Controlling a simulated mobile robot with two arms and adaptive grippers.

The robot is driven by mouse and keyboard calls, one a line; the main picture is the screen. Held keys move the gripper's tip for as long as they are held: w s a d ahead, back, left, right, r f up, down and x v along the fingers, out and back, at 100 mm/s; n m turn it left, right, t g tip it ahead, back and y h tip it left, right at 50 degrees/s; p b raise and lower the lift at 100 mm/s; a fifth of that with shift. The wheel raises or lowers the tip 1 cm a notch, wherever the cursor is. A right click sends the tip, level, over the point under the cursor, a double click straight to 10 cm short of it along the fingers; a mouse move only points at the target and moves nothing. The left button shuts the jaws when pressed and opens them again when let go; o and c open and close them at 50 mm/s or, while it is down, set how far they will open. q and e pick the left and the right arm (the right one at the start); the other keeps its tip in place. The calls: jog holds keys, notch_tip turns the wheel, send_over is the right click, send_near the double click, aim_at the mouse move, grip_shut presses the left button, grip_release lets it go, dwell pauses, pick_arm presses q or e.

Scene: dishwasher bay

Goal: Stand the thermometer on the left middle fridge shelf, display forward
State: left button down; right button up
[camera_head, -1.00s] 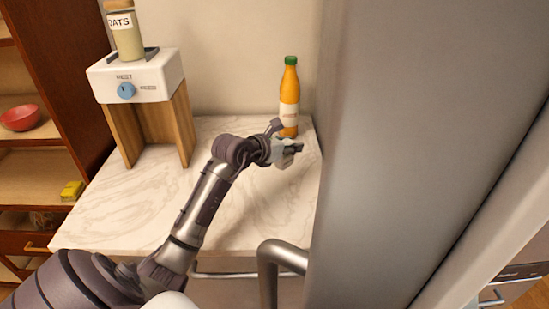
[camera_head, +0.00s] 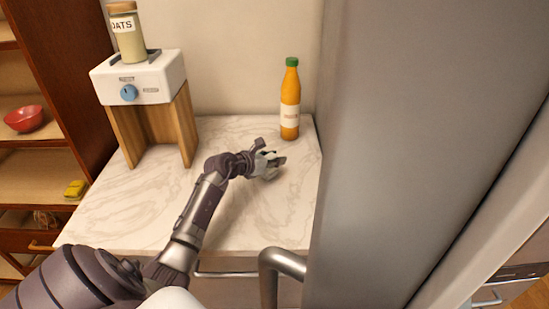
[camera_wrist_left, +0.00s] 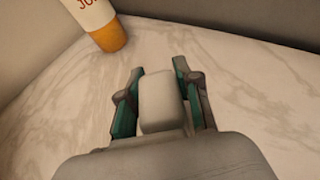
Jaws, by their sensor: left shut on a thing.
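My left gripper (camera_head: 270,164) is above the marble counter, to the front left of the juice bottle. In the left wrist view the gripper (camera_wrist_left: 160,80) is shut on a pale, rounded block, which appears to be the thermometer (camera_wrist_left: 161,103). It sits between the two fingers with their teal pads. Its display does not show. In the head view it is too small to tell apart from the gripper. The fridge (camera_head: 400,130) shows as a tall grey panel at the right. No fridge shelf is in view. My right gripper is not in view.
An orange juice bottle (camera_head: 290,100) stands at the counter's back right; it also shows in the left wrist view (camera_wrist_left: 95,18). A dispenser (camera_head: 140,80) with an oats jar (camera_head: 127,35) stands at the left. The marble counter (camera_head: 130,205) is otherwise clear. A metal handle (camera_head: 268,275) juts out in front.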

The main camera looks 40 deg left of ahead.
pick_arm(q)
jog(key=shift+f, duration=0.1)
jog(key=c, duration=1.2)
grip_release()
jog(key=o, duration=0.4)
